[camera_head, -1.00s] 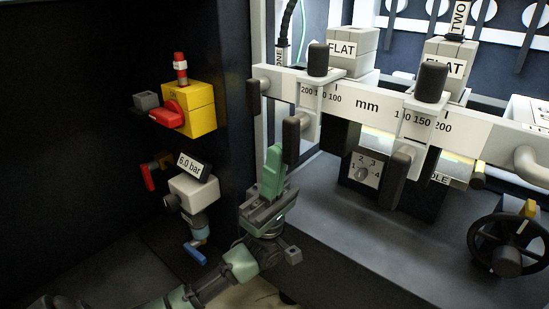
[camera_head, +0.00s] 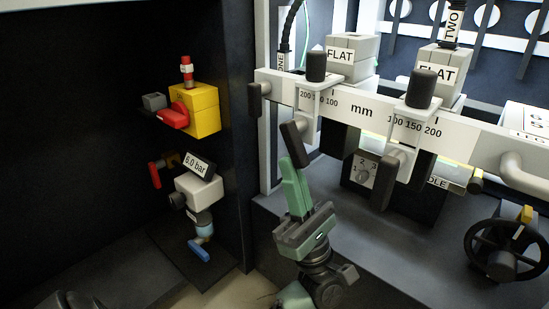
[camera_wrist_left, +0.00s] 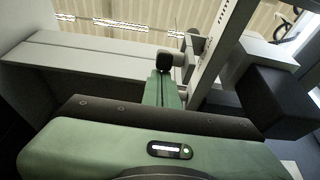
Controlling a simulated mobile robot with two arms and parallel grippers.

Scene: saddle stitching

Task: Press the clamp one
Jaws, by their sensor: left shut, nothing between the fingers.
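I take clamp one to be the left clamp on the white ruler bar, though no label shows on it. Its black lever (camera_head: 294,143) hangs below the bar, tilted, with its top leaning left. My left gripper (camera_head: 288,163) is shut and empty, its green fingers pointing up at the lever's lower end. The tips overlap the lever in the head view; I cannot tell whether they touch. In the left wrist view, the shut fingers (camera_wrist_left: 163,88) point at a small black knob (camera_wrist_left: 165,62). My right gripper is not in view.
The white ruler bar (camera_head: 361,110) crosses above my gripper. A second clamp lever (camera_head: 386,180) hangs to the right. A black handwheel (camera_head: 505,248) stands at far right. A yellow switch box (camera_head: 206,112) and a valve (camera_head: 198,190) are on the left.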

